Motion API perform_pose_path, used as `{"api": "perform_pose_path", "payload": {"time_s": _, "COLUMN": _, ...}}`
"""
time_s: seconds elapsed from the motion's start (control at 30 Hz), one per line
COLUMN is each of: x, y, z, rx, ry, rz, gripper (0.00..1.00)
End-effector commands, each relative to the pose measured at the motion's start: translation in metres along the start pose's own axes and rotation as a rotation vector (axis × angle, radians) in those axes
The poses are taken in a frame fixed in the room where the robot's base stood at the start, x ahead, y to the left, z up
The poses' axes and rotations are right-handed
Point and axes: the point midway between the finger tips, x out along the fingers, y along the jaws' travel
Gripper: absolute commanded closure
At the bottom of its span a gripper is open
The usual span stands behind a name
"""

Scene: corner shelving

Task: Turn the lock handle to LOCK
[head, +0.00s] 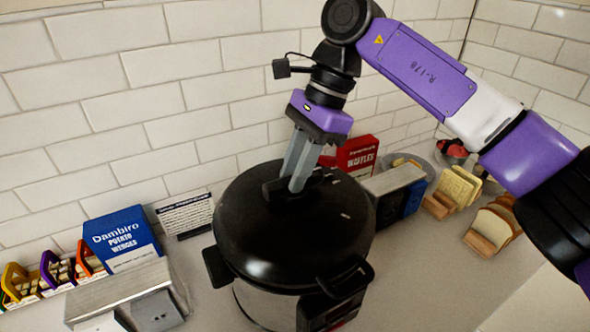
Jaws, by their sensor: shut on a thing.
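A large cooker with a domed black lid (270,235) and a silver body (262,307) stands on the counter in the middle of the head view. A dark lock handle (280,190) sits on top of the lid. My gripper (296,186) points down at it from above, with its grey fingers shut on the handle. The fingers hide part of the handle. Small pale markings show on the lid to the right of the handle; they are too small to read.
A blue potato wedges box (121,238) and small racks (55,272) stand at left. A red waffles box (358,154) is behind the cooker. Bread slices (458,190) and a bowl (455,150) are at right. A tiled wall (150,90) closes the back.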

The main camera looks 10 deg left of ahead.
Motion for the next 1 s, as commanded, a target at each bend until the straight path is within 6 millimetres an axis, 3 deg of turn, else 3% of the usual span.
{"api": "perform_pose_path", "payload": {"time_s": 0.37, "x": 0.0023, "y": 0.0008, "z": -0.0020, "rx": 0.167, "ry": 0.002, "rz": -0.071, "gripper": 1.00}}
{"api": "perform_pose_path", "payload": {"time_s": 1.0, "x": 0.0033, "y": 0.0014, "z": -0.0015, "rx": 0.705, "ry": 0.002, "rz": -0.296, "gripper": 1.00}}
